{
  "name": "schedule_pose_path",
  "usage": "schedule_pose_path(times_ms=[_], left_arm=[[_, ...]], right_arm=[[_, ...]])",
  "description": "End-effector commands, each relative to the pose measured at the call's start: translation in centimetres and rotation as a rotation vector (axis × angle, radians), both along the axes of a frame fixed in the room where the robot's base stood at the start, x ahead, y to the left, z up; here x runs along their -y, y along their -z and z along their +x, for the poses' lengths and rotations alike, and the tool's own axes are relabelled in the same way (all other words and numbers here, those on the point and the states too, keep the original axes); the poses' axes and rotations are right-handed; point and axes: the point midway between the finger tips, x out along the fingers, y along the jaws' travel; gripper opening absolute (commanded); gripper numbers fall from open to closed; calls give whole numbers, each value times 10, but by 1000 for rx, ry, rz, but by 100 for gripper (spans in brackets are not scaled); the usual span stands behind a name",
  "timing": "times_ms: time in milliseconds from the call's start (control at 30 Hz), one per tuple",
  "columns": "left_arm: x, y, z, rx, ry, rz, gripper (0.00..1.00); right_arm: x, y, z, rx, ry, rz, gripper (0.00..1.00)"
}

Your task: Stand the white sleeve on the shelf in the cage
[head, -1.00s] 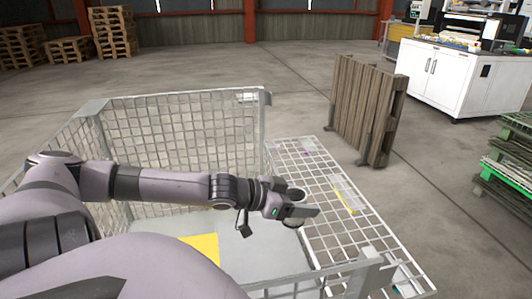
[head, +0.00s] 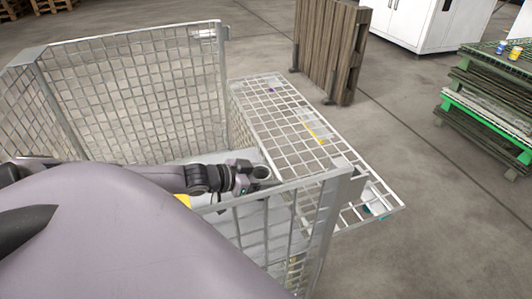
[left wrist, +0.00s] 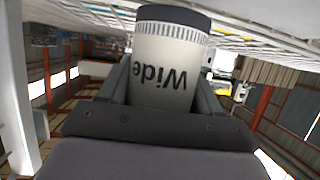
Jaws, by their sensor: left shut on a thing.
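My left gripper (head: 252,178) is shut on the white sleeve (left wrist: 165,75), which bears the upside-down word "Wide" and has a dark band at one end in the left wrist view. A pale grey flat surface (head: 256,222) inside the cage lies below, partly hidden by my arm and the mesh. I cannot see the sleeve touching it. My right gripper is out of view.
A folded-out mesh panel (head: 287,108) sticks out from the cage's right side. The cage's near rail and corner post (head: 330,205) stand close to my gripper. A yellow patch (head: 183,200) shows beside my arm. An upright wooden pallet (head: 325,45) and stacked green pallets (head: 490,95) stand beyond.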

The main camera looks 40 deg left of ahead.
Motion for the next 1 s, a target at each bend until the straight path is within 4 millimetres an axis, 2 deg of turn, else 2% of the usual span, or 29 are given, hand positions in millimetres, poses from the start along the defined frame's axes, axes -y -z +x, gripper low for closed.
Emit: schedule_pose_path(times_ms=[200,567,600,667,700,1000], left_arm=[[1,33,1,4,0,-1,15],[0,37,1,3,1,-1,15],[0,39,0,-1,0,0,67],[0,38,0,-1,1,0,87],[0,38,0,-1,1,0,89],[0,36,0,-1,1,0,89]], right_arm=[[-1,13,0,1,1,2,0],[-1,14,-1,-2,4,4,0],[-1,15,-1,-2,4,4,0],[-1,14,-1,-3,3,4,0],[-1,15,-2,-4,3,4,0],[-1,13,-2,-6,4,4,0]])
